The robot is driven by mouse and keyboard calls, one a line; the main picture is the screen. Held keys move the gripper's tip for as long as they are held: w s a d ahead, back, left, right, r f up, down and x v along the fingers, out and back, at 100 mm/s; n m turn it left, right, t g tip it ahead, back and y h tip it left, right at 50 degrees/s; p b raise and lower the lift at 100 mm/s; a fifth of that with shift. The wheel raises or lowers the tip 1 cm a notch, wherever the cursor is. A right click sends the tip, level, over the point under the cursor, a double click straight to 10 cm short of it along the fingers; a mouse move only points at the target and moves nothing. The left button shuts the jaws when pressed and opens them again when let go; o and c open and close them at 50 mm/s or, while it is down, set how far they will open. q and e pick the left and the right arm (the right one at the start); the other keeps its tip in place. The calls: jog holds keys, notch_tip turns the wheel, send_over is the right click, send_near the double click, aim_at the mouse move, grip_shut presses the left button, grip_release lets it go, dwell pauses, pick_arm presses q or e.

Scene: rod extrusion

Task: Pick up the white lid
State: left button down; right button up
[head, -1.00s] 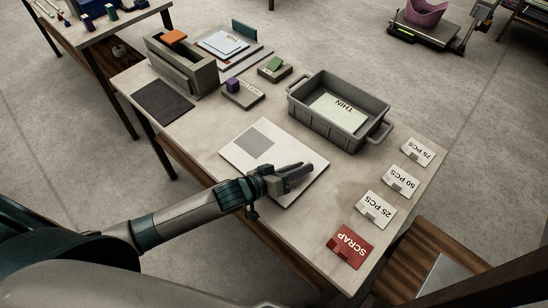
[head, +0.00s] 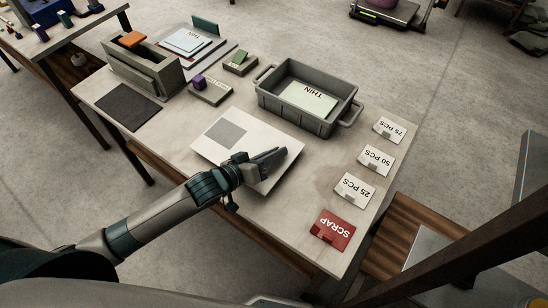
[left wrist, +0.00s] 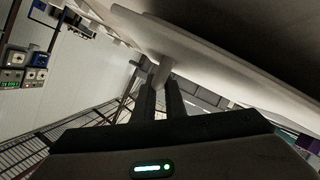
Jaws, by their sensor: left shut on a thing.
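The white lid (head: 207,144) is a flat square plate with a grey square patch, near the front edge of the table in the head view. My left gripper (head: 272,157) is over its right part. In the left wrist view the fingers (left wrist: 161,98) are shut on a short pale stem (left wrist: 161,70) that joins a broad pale surface (left wrist: 215,62); this appears to be the lid's knob. I cannot tell whether the lid touches the table. My right gripper is not in view.
A grey bin (head: 292,117) with a THIN card stands behind the lid. Count cards (head: 355,188) and a red SCRAP card (head: 332,229) lie along the right. A dark mat (head: 128,106) and a grey slotted box (head: 145,70) are at the left.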

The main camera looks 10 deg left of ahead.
pick_arm(q)
jog(key=shift+r, duration=0.8)
jog(key=s+d+r+b, duration=0.2)
jog(key=d+r, duration=0.5)
jog(key=d, duration=0.4)
jog(key=shift+s+d, duration=0.15)
jog(key=shift+s, duration=0.35)
jog(key=w+a+r+n+t+y, duration=0.1)
jog(key=a+r+n+y, duration=0.2)
jog(key=a, duration=0.7)
jog(key=w+a+r+n+t+y, duration=0.1)
jog(key=a+r+n+y, duration=0.3)
jog(key=a, duration=0.6)
notch_tip(320, 180, up, 2)
jog(key=shift+w+a+r+t+y, duration=0.2)
jog(key=shift+a+t+y, duration=0.15)
jog(key=shift+y, duration=0.25)
jog(key=shift+a, duration=0.2)
